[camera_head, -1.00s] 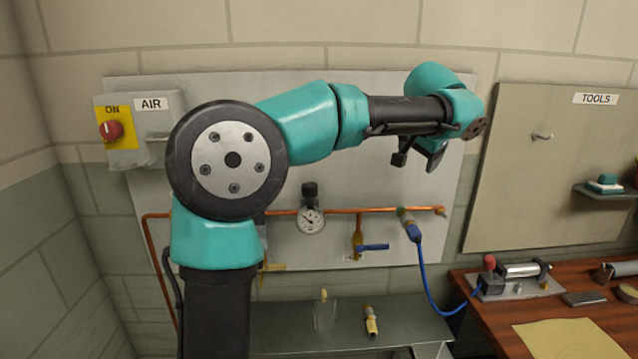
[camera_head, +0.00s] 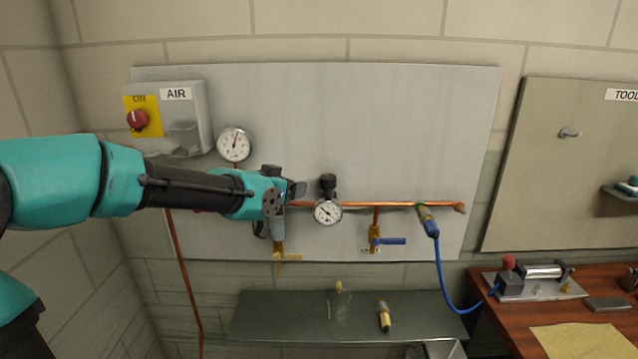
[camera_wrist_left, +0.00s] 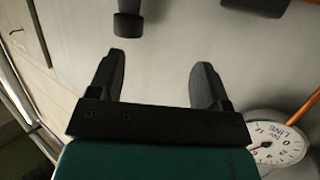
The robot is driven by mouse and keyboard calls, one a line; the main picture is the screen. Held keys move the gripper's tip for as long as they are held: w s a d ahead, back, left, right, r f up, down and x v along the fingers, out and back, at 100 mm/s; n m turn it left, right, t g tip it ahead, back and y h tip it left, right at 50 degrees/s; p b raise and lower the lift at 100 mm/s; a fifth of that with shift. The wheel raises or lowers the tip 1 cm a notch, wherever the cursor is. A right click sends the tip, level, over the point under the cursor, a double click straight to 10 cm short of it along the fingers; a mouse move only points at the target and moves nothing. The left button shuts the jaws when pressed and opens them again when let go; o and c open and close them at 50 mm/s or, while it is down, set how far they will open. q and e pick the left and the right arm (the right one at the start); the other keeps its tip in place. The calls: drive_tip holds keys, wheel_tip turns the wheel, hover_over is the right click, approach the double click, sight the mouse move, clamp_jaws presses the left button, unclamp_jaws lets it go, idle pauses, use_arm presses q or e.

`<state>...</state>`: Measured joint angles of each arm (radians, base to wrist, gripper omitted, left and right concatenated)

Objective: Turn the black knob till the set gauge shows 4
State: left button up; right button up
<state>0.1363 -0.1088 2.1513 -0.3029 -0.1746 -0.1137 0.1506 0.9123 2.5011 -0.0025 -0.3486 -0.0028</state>
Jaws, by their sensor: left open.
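The black knob (camera_head: 328,182) stands on the copper pipe, right above the small round set gauge (camera_head: 327,212). That gauge's needle points up and to the left; its numbers are too small to read. My left gripper (camera_head: 296,190) is just left of the knob, apart from it, at about the same height. In the left wrist view my left gripper (camera_wrist_left: 158,82) has its two fingers spread with nothing between them. A black cylinder (camera_wrist_left: 128,22), which looks like the knob, lies beyond the fingertips at the top of that view. My right gripper is not in view.
A larger gauge (camera_head: 234,144) hangs at left; it shows as the LINE gauge (camera_wrist_left: 280,146) in the wrist view. The AIR box with a red switch (camera_head: 137,120) is farther left. A blue-handled valve (camera_head: 390,241) and blue hose (camera_head: 444,275) are right. The upper panel is clear.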

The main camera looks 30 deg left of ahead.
sight(323, 183)
use_arm(q)
drive_tip(key=s+d+f+t+h, duration=0.1)
drive_tip(key=s+d+t, duration=0.1)
drive_tip(key=s, duration=0.5)
drive_tip(key=shift+s+d+f+m+t+h, duration=0.3)
drive_tip(key=shift+s+d+f+m+t, duration=0.1)
drive_tip(key=shift+t, duration=0.3)
drive_tip(key=shift+w, duration=0.15)
drive_tip(key=w, duration=0.5)
drive_tip(key=w+d, duration=0.1)
drive_tip(key=w, duration=0.5)
drive_tip(key=w+d, duration=0.1)
drive_tip(key=w, duration=0.5)
drive_tip(key=c, duration=0.9)
